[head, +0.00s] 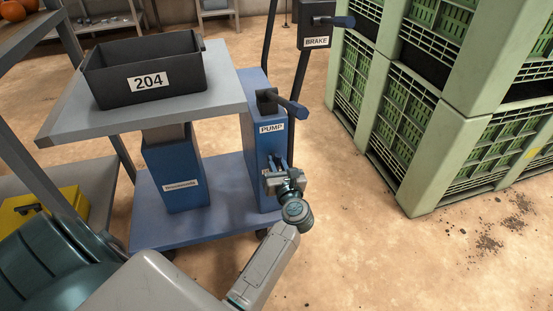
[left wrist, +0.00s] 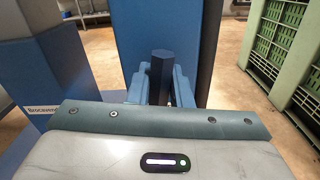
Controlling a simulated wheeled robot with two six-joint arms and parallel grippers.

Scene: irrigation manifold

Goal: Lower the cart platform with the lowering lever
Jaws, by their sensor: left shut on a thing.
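The cart platform (head: 222,92) is a flat grey top held up on a blue column (head: 172,165), clear of the cart's blue base (head: 150,230). My left gripper (head: 278,168) is low at the front of the blue post labelled PUMP. It is shut on a dark blue lever (left wrist: 161,74), which shows between its two fingers in the left wrist view (left wrist: 160,88). In the head view the gripper mostly hides this lever, and no label for it can be read. My right gripper is in neither view.
A black bin (head: 150,82) marked 204 stands on the platform. The pump handle (head: 285,103) sticks out above my left gripper, and the brake handle (head: 335,20) higher up. Green crates (head: 430,190) are stacked at right. A shelf with a yellow box (head: 60,205) is at left.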

